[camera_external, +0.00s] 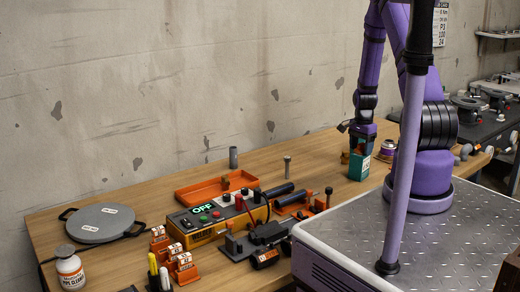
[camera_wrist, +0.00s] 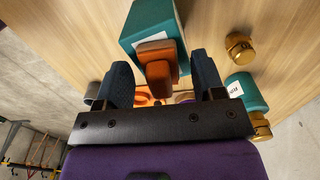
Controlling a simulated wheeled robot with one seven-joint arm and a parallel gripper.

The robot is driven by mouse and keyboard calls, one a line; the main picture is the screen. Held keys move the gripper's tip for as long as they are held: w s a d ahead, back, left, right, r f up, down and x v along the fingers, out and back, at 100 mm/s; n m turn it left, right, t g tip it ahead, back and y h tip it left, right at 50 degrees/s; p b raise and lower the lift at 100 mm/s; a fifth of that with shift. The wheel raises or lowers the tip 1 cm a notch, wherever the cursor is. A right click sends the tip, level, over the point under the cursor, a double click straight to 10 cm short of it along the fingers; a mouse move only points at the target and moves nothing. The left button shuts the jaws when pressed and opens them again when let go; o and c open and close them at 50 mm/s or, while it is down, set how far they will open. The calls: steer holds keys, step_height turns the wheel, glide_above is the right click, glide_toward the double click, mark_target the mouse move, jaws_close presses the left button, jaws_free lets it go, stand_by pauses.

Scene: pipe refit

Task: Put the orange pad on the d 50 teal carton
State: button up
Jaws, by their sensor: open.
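The teal carton (camera_external: 358,167) stands upright on the wooden table below my gripper (camera_external: 361,143); a white label shows on its side. In the wrist view the teal carton (camera_wrist: 148,15) lies beyond the fingertips. The orange pad (camera_wrist: 156,48) overlaps its near end in that view and appears to rest on it, between the two fingers. My gripper (camera_wrist: 160,64) is open, with a gap visible on both sides of the pad. Whether the pad lies flat is hard to tell, and the external view hardly shows it.
A second teal piece (camera_wrist: 246,91) with a white label and a brass fitting (camera_wrist: 239,47) lie to the right in the wrist view. A purple-labelled can (camera_external: 387,149) stands right of the carton. An orange tray (camera_external: 203,190), a yellow control box (camera_external: 208,226) and tools fill the table's left.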

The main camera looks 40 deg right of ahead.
mark_target(361, 144)
step_height(361, 144, up, 11)
steer(key=shift+f, duration=0.1)
steer(key=s+a+r+n+t, duration=0.15)
steer(key=a+r+n, duration=0.25)
steer(key=a+r, duration=0.45)
steer(key=s+a+r+n+t, duration=0.1)
steer(key=s+a+r+n, duration=0.4)
steer(key=r, duration=0.7)
steer(key=s+a+r+n+t, duration=0.2)
steer(key=s+a+r+n, duration=0.7)
steer(key=s+a, duration=0.2)
steer(key=s, duration=0.2)
steer(key=shift+s+a+r+t, duration=0.25)
steer(key=shift+s+a+t, duration=0.05)
steer(key=shift+a+t, duration=0.05)
